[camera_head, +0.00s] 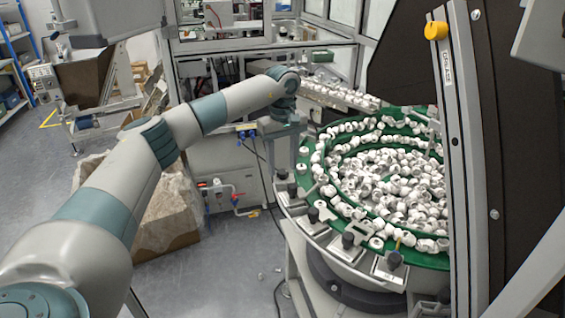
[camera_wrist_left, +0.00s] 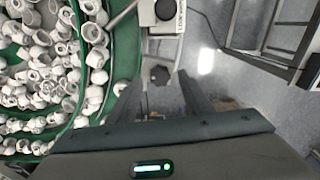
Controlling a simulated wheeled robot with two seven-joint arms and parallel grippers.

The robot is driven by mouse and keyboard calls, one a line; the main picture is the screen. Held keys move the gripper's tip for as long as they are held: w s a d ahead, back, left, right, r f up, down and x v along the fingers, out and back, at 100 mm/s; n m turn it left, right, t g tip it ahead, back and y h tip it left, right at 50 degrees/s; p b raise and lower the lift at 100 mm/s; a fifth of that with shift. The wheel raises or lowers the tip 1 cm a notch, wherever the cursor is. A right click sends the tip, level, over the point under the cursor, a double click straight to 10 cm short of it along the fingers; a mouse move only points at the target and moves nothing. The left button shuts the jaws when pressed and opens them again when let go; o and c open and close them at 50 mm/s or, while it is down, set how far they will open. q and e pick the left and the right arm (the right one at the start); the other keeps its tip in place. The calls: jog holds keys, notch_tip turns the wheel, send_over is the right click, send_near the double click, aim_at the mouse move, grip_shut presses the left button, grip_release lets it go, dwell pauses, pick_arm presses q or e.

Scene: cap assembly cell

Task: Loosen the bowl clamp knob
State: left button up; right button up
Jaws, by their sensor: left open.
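A round bowl feeder with a green track (camera_head: 330,190) full of white caps stands at the right in the head view. Several clamps with black knobs line its rim, one of them a front knob (camera_head: 394,259). My left gripper (camera_head: 294,160) points down at the rim's left side. In the left wrist view, my left gripper (camera_wrist_left: 158,82) is open, with a dark clamp knob (camera_wrist_left: 160,75) showing between its fingertips. I cannot tell whether the fingers touch it. Another knob (camera_wrist_left: 166,10) sits on a clamp farther up that view. My right gripper is not in view.
A grey upright post (camera_head: 458,130) with a yellow knob (camera_head: 436,30) stands in front of the bowl's right side. A cardboard box (camera_head: 165,222) with a plastic liner stands on the floor at left. A machine frame is behind. The floor in front is mostly clear.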

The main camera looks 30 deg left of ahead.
pick_arm(q)
jog(key=shift+f, duration=0.6)
jog(key=shift+c, duration=0.7)
jog(key=c, duration=0.9)
